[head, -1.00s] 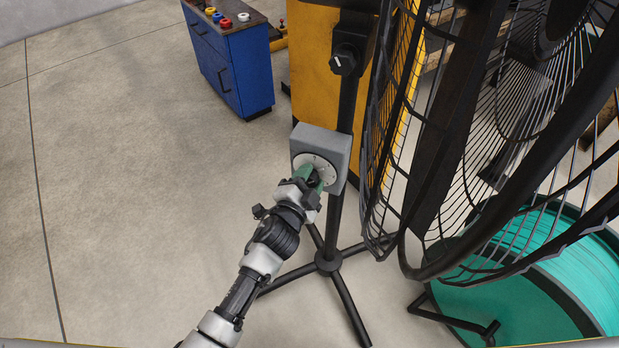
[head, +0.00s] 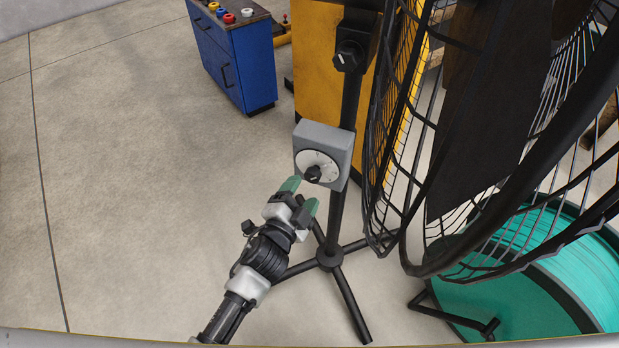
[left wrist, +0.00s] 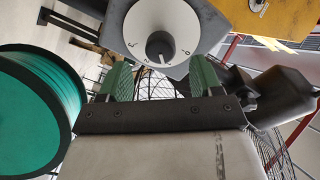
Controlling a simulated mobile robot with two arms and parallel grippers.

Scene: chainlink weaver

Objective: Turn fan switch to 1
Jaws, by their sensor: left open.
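The fan switch is a grey box (head: 335,146) on the fan's black stand, with a white round dial and a black knob (head: 313,173). My right gripper is not in view.
The large black fan cage (head: 480,130) is close on the right. A teal spool (head: 530,275) stands behind it. The stand's legs (head: 345,300) spread on the floor. A blue cabinet (head: 245,65) and yellow machine (head: 318,50) are behind. The floor at left is clear.

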